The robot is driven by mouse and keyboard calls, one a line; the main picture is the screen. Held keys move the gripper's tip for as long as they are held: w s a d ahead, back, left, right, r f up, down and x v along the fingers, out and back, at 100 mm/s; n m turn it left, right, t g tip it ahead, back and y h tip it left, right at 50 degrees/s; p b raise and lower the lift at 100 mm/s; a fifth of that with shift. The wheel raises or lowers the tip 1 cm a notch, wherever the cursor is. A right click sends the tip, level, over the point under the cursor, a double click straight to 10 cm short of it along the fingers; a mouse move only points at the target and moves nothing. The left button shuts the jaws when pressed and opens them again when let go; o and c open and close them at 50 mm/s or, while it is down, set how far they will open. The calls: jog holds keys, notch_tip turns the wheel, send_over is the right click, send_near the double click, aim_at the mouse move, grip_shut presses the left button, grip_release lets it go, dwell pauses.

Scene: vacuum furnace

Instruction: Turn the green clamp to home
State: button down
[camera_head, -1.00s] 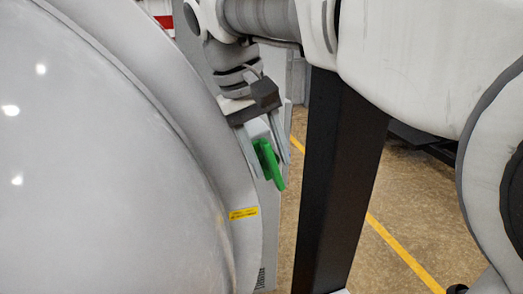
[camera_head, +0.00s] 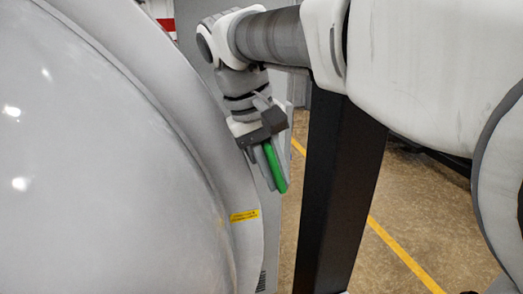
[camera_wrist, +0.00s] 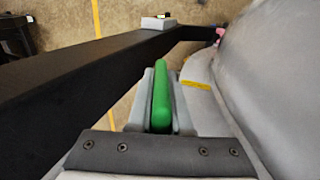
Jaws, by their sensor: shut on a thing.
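The green clamp (camera_head: 275,168) is a narrow green bar at the rim of the large grey furnace door. In the head view it slants steeply down to the right. My gripper (camera_head: 270,172) is around it from above, with its fingers shut on the bar's two sides. In the wrist view the green clamp (camera_wrist: 160,95) runs lengthwise between the two grey fingers of my gripper (camera_wrist: 161,105). The clamp's mount on the furnace is hidden behind the fingers.
The grey domed furnace door (camera_head: 100,160) fills the left side, with a yellow label (camera_head: 244,215) below the clamp. A black post (camera_head: 340,190) stands close to the right of my gripper. The floor beyond has a yellow line (camera_head: 400,255).

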jog(key=shift+y, duration=0.3)
jog(key=g+y+p, duration=0.1)
jog(key=y, duration=0.1)
jog(key=shift+a+y, duration=0.15)
jog(key=shift+y, duration=0.15)
jog(key=shift+s+a+g+y+p, duration=0.1)
jog(key=shift+a+g+y+p, duration=0.15)
jog(key=shift+y, duration=0.7)
jog(key=shift+s+a+g+y+p, duration=0.1)
jog(key=shift+g+y, duration=0.15)
jog(key=shift+y, duration=0.7)
jog(key=c, duration=0.8)
grip_release()
jog(key=shift+c, duration=0.2)
